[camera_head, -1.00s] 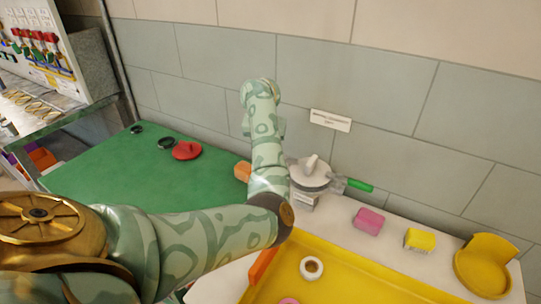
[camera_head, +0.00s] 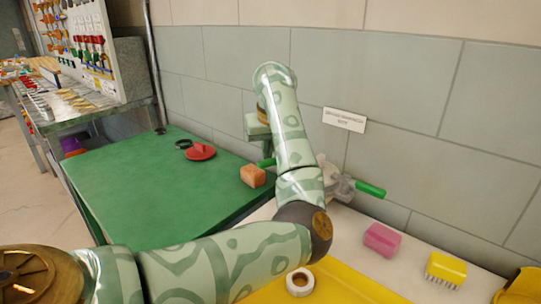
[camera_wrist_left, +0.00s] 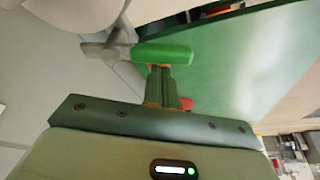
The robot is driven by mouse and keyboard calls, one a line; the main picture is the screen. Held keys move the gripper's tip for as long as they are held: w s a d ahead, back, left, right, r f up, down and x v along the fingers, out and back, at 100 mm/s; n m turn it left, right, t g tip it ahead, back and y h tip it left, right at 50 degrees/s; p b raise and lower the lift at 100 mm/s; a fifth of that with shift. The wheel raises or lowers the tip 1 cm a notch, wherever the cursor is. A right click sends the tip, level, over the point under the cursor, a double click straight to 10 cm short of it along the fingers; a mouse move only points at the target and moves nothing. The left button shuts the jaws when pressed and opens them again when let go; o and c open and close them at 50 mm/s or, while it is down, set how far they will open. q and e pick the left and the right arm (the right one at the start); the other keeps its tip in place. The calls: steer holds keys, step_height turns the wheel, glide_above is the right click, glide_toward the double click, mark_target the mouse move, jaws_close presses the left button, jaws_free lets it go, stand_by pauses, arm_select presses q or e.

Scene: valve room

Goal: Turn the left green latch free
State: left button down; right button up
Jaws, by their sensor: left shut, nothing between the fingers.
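The left green latch (camera_head: 266,162) is a small green handle, partly hidden behind my left arm in the head view. In the left wrist view its green grip (camera_wrist_left: 163,54) sits on a grey metal arm beside a large pale round body. My left gripper (camera_wrist_left: 161,80) is shut and empty, its fingertips right at the green grip; whether they touch, I cannot tell. The gripper body (camera_head: 257,127) shows above the latch in the head view. My right gripper is out of view.
An orange block (camera_head: 252,176) and a red part (camera_head: 201,152) lie on the green table (camera_head: 150,190). A pink sponge (camera_head: 382,239) and a yellow brush (camera_head: 445,269) stand right. A yellow tray (camera_head: 345,291) with a white ring (camera_head: 299,282) lies in front. The tiled wall is close behind.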

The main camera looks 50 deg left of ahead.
arm_select(q)
steer(key=shift+s+d+f+n+b, duration=0.15)
steer(key=shift+d+n+b, duration=0.15)
steer(key=shift+d+n, duration=0.15)
steer(key=shift+s+d+b, duration=0.15)
steer(key=shift+d+b, duration=0.25)
steer(key=shift+d, duration=0.05)
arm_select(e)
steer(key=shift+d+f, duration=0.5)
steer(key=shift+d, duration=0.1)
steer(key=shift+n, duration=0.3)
arm_select(q)
steer(key=shift+d, duration=0.1)
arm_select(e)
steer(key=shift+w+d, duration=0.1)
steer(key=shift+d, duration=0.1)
